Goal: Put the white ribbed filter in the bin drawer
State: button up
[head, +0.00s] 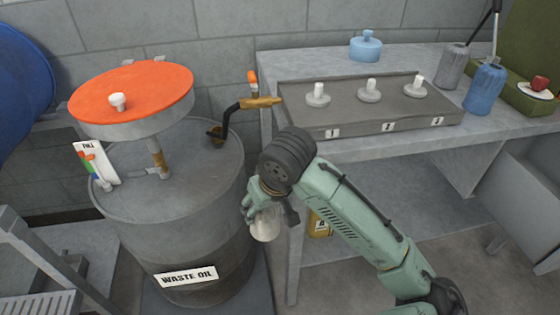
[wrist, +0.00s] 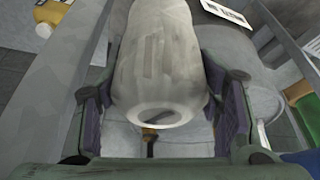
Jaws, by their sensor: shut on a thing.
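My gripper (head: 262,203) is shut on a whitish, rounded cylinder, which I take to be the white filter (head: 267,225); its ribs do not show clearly. The gripper holds it in the air between the waste oil drum and the bench. In the wrist view the filter (wrist: 158,55) lies between the two fingers, with a round opening in its near end. A grey box-like front (head: 528,190) stands under the bench at the far right; I cannot tell whether it is the bin drawer.
The waste oil drum (head: 185,225), with an orange-topped disc (head: 132,98) above it, stands close at left. The bench (head: 510,115) holds a grey numbered block (head: 365,115), a light blue jug (head: 366,46) and blue (head: 485,90) and grey (head: 453,66) canisters. A yellow container (head: 320,222) stands below.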

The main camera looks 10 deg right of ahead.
jog(key=w+a+f+m, duration=0.1)
jog(key=w+a+f, duration=0.2)
jog(key=f, duration=1.1)
jog(key=w+a+f+m+h, duration=0.1)
jog(key=w+a+f+m, duration=0.1)
jog(key=f, duration=1.3)
jog(key=shift+w+a+f+m+h, duration=0.15)
jog(key=shift+w+a+m+h, duration=0.3)
jog(key=shift+w, duration=0.75)
jog(key=shift+s, duration=0.1)
